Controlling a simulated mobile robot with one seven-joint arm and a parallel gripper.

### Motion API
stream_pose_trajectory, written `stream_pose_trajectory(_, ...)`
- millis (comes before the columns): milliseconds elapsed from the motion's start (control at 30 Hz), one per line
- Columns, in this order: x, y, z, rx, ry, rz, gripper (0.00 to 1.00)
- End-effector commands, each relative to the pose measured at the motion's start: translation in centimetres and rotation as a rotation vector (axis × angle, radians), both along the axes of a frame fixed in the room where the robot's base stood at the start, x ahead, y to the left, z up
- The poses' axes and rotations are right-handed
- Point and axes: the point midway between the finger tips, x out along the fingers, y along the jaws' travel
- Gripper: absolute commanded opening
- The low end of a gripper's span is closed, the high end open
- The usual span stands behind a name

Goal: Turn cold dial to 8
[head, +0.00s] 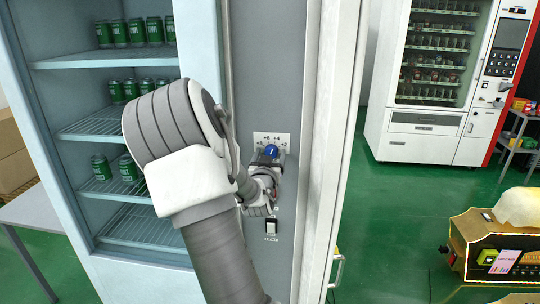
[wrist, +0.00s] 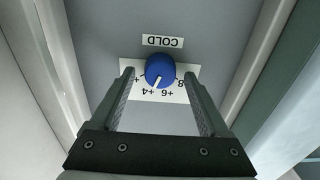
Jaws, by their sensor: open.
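My gripper (wrist: 158,74) is open, with one finger on each side of the dial and a gap visible to both. In the head view the dial (head: 271,151) and plate (head: 271,138) are on the grey panel, just beyond my gripper (head: 268,160). My gripper partly covers the plate there.
Left of the panel is a cooler with green cans (head: 154,30) on wire shelves. A white door edge (head: 335,150) stands close on the right. A vending machine (head: 430,90) is further off.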

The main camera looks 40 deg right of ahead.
Motion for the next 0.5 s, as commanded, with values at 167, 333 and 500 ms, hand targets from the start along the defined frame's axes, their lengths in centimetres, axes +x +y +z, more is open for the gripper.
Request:
stream_pose_trajectory(167,-0.03,0.01,-0.01,0.0,0.0,0.0,0.61)
stream_pose_trajectory(333,-0.04,0.02,-0.01,0.0,0.0,-0.001,0.3)
stream_pose_trajectory(500,-0.04,0.02,-0.01,0.0,0.0,-0.001,0.0)
